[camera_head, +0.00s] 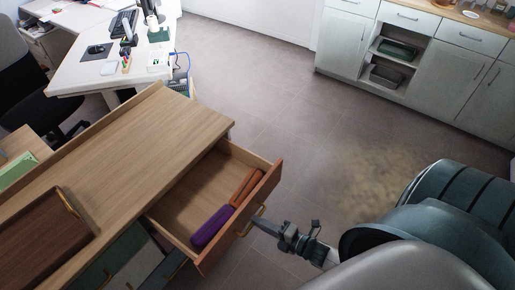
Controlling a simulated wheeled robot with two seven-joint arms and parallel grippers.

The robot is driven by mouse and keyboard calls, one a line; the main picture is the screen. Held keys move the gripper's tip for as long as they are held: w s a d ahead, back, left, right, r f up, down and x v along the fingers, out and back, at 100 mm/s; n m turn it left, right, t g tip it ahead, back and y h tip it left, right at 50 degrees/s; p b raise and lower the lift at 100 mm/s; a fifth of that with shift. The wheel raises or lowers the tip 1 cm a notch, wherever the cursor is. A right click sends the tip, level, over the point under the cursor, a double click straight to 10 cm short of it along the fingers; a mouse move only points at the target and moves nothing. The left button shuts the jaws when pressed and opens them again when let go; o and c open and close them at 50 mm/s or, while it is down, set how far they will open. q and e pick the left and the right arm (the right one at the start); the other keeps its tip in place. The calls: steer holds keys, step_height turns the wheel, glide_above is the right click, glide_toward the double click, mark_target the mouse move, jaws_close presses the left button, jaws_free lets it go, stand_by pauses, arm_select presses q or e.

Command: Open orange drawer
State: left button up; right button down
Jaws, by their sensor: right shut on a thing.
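The orange drawer (262,196) is pulled out from the wooden cabinet (150,150), and its inside shows. A purple item (211,227) and a brown-orange item (243,187) lie inside it along the front panel. A brass handle (245,228) is on the outer face of the front panel. My right gripper (259,221) is at the handle, shut on it, with its arm coming in from the lower right. My left gripper is not in view.
A dark brown tray (45,245) lies on the cabinet top. Other drawer fronts (105,262) are below. A white desk (125,66) and a dark chair (25,85) stand at the back left. Grey cupboards (450,85) line the back right. The floor (300,110) between is clear.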

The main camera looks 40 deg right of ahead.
steer(key=c, duration=1.9)
jaws_free()
steer(key=shift+o, duration=0.2)
